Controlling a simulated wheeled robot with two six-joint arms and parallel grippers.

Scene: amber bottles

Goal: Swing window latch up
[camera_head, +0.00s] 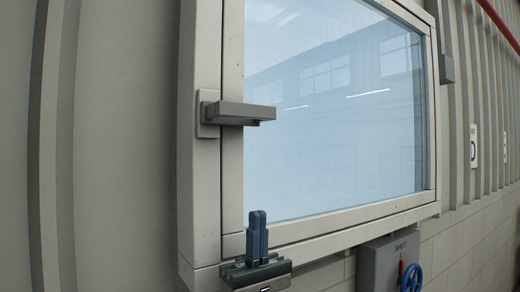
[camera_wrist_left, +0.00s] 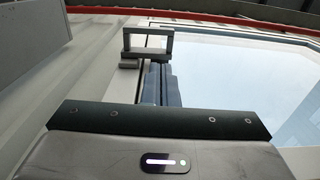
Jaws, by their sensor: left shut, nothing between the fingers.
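The grey window latch (camera_head: 240,113) sits on the left side of the window frame in the head view. Its handle sticks out level to the right from a small base plate, over the edge of the glass. It also shows in the left wrist view (camera_wrist_left: 149,42), just past my fingers. My left gripper (camera_head: 257,217) is in the head view below the latch, near the frame's lower left corner, fingers pointing up. Its blue fingers (camera_wrist_left: 161,75) are closed together and empty, apart from the latch in the head view. My right gripper is not seen.
The pale window frame (camera_head: 212,190) surrounds the glass (camera_head: 330,110). A grey box marked SHUT (camera_head: 388,262) with a blue wheel (camera_head: 412,278) is at the lower right. A red pipe (camera_head: 497,22) runs along the upper right. Ribbed wall lies left of the frame.

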